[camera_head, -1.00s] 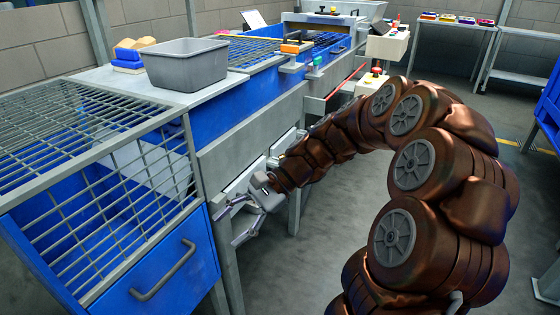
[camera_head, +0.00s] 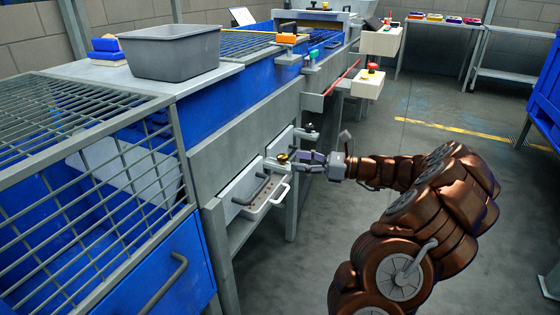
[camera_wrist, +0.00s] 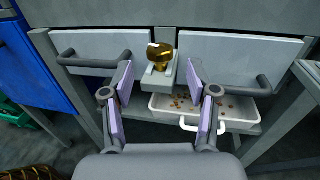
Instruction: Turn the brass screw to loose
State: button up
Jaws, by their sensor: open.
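The brass screw (camera_wrist: 160,52) is a shiny gold knob on a small grey block, between two grey panels with dark handles. It shows small in the head view (camera_head: 283,157), on the side of the machine. My gripper (camera_wrist: 160,82) is open and empty. In the wrist view its two lilac-padded fingers stand left and right of the screw's block, with the screw centred a little beyond the fingertips. In the head view my gripper (camera_head: 297,163) reaches left toward the screw. Whether any finger touches it, I cannot tell.
A white tray (camera_wrist: 247,126) with brown crumbs sits below the right panel (camera_wrist: 225,62). Dark bar handles stick out on both sides of the screw. A grey tub (camera_head: 172,55) stands on the machine top. The floor to the right is largely clear.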

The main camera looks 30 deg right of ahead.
aim_at(283, 156)
jog(key=b+x, duration=0.1)
jog(key=x, duration=0.2)
jog(key=shift+w+a+f, duration=0.15)
jog(key=shift+w+a, duration=0.1)
jog(key=shift+b+x, duration=0.35)
jog(key=shift+x, duration=0.55)
grip_shut()
